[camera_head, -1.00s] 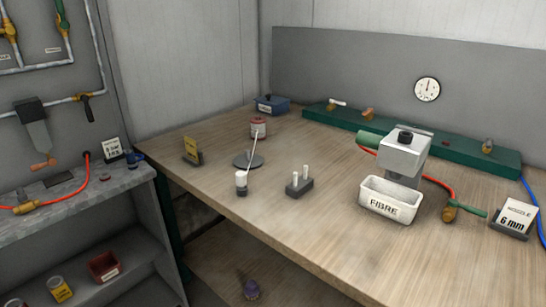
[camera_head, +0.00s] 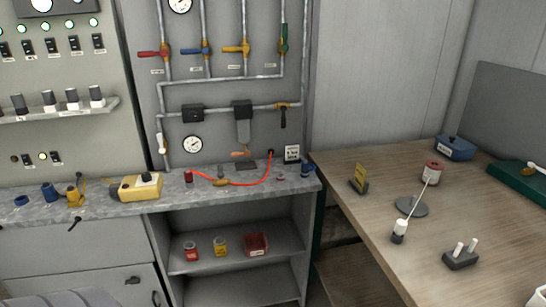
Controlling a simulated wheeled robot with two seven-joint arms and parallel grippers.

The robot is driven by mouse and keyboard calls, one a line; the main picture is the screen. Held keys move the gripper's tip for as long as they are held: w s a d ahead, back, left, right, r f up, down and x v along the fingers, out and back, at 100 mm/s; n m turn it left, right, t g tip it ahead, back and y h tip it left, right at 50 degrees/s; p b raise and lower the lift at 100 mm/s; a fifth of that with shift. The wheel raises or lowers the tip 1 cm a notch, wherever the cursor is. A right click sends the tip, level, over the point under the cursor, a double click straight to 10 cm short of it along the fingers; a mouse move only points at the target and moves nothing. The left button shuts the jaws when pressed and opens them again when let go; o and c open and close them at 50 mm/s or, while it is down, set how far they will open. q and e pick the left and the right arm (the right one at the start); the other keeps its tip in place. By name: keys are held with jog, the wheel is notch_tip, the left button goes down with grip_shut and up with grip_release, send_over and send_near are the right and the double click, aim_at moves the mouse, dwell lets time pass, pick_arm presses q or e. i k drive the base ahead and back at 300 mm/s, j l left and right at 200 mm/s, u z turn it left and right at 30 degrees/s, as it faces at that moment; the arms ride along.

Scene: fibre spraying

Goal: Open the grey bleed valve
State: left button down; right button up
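No valve in view carries a readable label as the bleed valve. A small valve with a pale grey-white lever (camera_head: 160,143) sits low on the left vertical pipe of the wall panel; I cannot tell whether it is the grey bleed valve. A dark-handled valve (camera_head: 283,116) hangs at the right end of the middle pipe. An orange handle (camera_head: 240,153) sits under the grey filter bowl (camera_head: 243,132). Red (camera_head: 150,54), blue (camera_head: 192,51), yellow (camera_head: 234,49) and green (camera_head: 284,40) valve handles line the upper pipes. Neither of my grippers is in view.
A grey counter (camera_head: 110,209) runs below the panel, with a yellow box (camera_head: 140,187) and a red hose (camera_head: 245,184) on it. A wooden bench (camera_head: 390,250) stands at right.

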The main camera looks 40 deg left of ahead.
aim_at(220, 175)
jog(key=u, duration=1.55)
